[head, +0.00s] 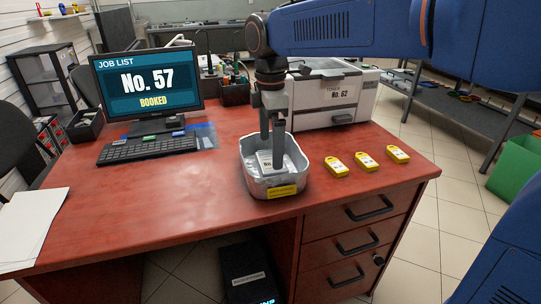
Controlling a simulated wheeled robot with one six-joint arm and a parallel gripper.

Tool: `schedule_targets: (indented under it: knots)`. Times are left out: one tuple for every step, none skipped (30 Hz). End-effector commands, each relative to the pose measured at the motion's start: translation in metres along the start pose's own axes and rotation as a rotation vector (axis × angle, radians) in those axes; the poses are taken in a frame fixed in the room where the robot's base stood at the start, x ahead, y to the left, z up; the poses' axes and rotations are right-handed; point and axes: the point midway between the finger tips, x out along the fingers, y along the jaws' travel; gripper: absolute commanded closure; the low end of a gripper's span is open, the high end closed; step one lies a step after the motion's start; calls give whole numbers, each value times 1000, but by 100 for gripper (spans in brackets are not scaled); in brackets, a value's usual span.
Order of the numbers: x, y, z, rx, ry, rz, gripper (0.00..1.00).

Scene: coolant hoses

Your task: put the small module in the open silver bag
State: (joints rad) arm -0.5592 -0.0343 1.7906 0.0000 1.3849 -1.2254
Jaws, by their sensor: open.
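A silver, open-topped container (251,181) with a yellow label on its front stands near the desk's front edge; I cannot tell whether it is the bag itself or a bin. A pale item with a white printed label (264,160) lies inside it; whether this is the module is too small to tell. My gripper (272,157) points down over the container, its two fingers apart and their tips reaching inside the rim. The fingers partly hide the contents, and I cannot tell whether they touch the item.
Three yellow tags (367,161) lie on the red desk (190,217) to the right. A monitor (148,83) showing "No. 57 BOOKED" and a keyboard (147,147) are at left.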

Motion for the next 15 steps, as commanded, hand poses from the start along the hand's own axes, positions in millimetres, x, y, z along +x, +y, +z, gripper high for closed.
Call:
schedule_targets:
  knots:
    - [-11, 0, 0, 0, 1, 2, 0]
    - [-17, 1, 0, 0, 1, 3, 0]
    - [-24, 0, 0, 0, 1, 2, 0]
    - [-30, 1, 0, 0, 1, 3, 0]
    - [-35, 1, 0, 0, 1, 3, 0]
    - [-41, 0, 0, 0, 1, 2, 0]
    - [-46, 0, 0, 0, 1, 2, 0]
    - [-50, 0, 0, 0, 1, 2, 0]
    - [-54, 0, 0, 0, 0, 1, 0]
    - [-57, 0, 0, 0, 0, 1, 0]
    - [-60, 0, 0, 0, 1, 1, 0]
    - [-63, 0, 0, 0, 0, 1, 0]
    - [-65, 0, 0, 0, 0, 0, 0]
    - [-66, 0, 0, 0, 0, 0, 0]
    - [-67, 0, 0, 0, 0, 0, 0]
